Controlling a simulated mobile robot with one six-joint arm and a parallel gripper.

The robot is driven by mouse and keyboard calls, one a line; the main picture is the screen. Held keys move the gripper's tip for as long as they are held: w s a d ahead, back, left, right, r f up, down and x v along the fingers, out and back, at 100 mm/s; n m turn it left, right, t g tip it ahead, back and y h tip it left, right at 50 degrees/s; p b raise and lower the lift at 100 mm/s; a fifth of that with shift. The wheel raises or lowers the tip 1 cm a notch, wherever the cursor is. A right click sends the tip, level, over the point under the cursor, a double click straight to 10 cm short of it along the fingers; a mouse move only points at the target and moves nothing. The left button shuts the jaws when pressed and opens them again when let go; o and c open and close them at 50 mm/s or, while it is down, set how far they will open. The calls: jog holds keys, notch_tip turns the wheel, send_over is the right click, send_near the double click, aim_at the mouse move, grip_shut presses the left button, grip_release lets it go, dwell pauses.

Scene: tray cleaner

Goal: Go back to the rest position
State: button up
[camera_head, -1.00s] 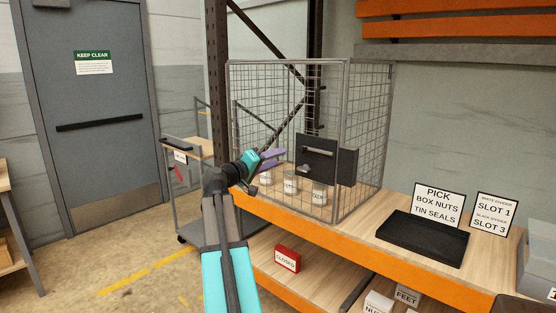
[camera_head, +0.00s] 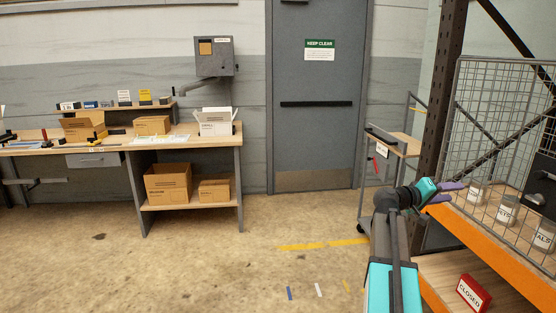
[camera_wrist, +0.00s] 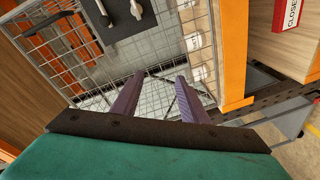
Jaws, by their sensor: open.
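My gripper (camera_head: 452,190) is at the right of the head view, at the end of my raised teal and black arm. Its purple fingers are apart with nothing between them, as the wrist view (camera_wrist: 157,95) shows. The fingers point toward the wire cage (camera_head: 490,120) on the shelf. Labelled jars (camera_head: 505,208) stand inside the cage behind the mesh. I cannot tell whether the fingers touch the mesh.
A red CLOSED sign (camera_head: 473,292) is on the lower shelf. A cart (camera_head: 405,148) stands behind my arm, by the grey door (camera_head: 315,150). A workbench (camera_head: 140,146) with cartons is at the left. The floor (camera_head: 230,265) between is mostly clear.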

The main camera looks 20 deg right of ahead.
jog(key=w+a+f+n+t+y, duration=0.15)
jog(key=w+a+f, duration=0.25)
jog(key=a+f, duration=0.6)
jog(key=w+a+f+n+t+y, duration=0.15)
jog(key=w+a+f, duration=0.3)
jog(key=f, duration=0.95)
jog(key=w+a+f+n+y, duration=0.25)
jog(key=a+f, duration=0.55)
jog(key=f, duration=0.4)
jog(key=s+a+f+n+g+y, duration=0.15)
jog(key=s+a+f, duration=0.25)
jog(key=a+f, duration=0.45)
jog(key=s+a+f+y, duration=0.2)
jog(key=s+a+f, duration=0.3)
jog(key=a+f, duration=0.35)
jog(key=s+a+f+n+g+y, duration=0.15)
jog(key=s+a+f, duration=0.25)
jog(key=a+f, duration=0.5)
jog(key=s+a+f+m+g+y, duration=0.1)
jog(key=s+a+f+y, duration=0.2)
jog(key=s+a, duration=0.5)
jog(key=s+a+f+g+y, duration=0.2)
jog(key=s+a+f+y, duration=0.1)
jog(key=s+a, duration=0.5)
jog(key=s+f, duration=0.1)
jog(key=s, duration=0.2)
jog(key=shift+s+f+m+g+y, duration=0.2)
jog(key=shift+s+m+g+y, duration=0.1)
jog(key=shift+m+y, duration=0.05)
